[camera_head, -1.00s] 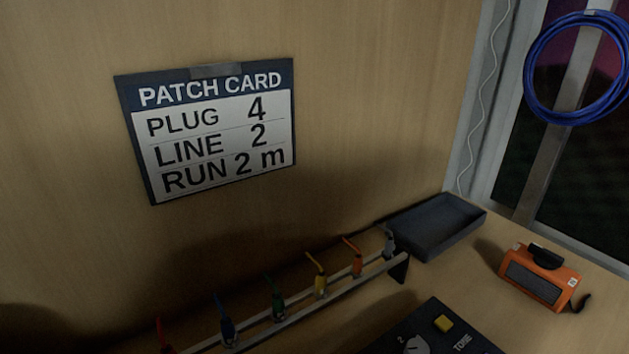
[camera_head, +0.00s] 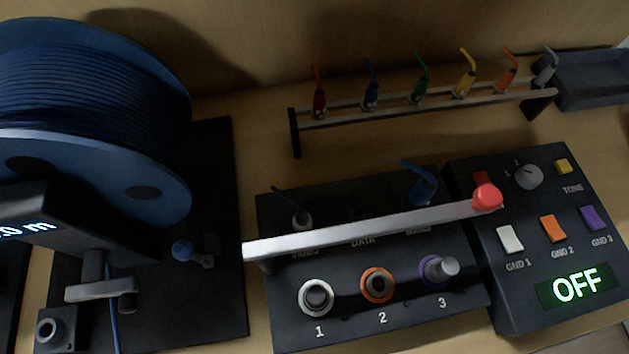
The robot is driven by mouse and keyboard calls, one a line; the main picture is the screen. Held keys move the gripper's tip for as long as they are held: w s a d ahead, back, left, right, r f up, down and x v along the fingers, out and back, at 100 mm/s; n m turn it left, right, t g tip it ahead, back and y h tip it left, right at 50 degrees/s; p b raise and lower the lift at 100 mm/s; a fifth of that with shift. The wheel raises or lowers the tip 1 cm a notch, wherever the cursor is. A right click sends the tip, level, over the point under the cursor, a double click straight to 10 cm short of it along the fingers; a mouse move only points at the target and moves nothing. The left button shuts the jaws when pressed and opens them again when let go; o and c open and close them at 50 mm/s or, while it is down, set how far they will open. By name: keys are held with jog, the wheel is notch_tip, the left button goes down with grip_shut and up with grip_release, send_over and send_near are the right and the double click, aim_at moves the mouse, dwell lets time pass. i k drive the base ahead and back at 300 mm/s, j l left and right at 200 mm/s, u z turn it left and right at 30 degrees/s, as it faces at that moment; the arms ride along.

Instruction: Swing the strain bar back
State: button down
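The strain bar (camera_head: 370,227) is a pale metal bar with a red knob (camera_head: 487,197) on its right end. It lies across the black socket panel (camera_head: 350,323), tilted slightly up to the right in the picture. It runs between the upper row, with labels partly covered, and the numbered sockets 1 (camera_head: 316,296), 2 (camera_head: 377,285) and 3 (camera_head: 438,269). Its red end overlaps the edge of the control box (camera_head: 525,290). A blue plug (camera_head: 420,184) and a dark plug (camera_head: 299,217) stand behind the bar. My gripper is not in view.
A large blue cable reel (camera_head: 165,188) with a length display stands at the left. A rack (camera_head: 440,104) of several coloured plugs runs along the wall, with a dark tray (camera_head: 590,95) at its right. The control box shows OFF. Bare wood lies between rack and panel.

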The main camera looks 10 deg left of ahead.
aim_at(487, 198)
jog(key=u, duration=0.55)
jog(key=k+u, duration=0.1)
jog(key=k, duration=0.25)
jog(key=k+j+u, duration=0.1)
jog(key=k, duration=0.25)
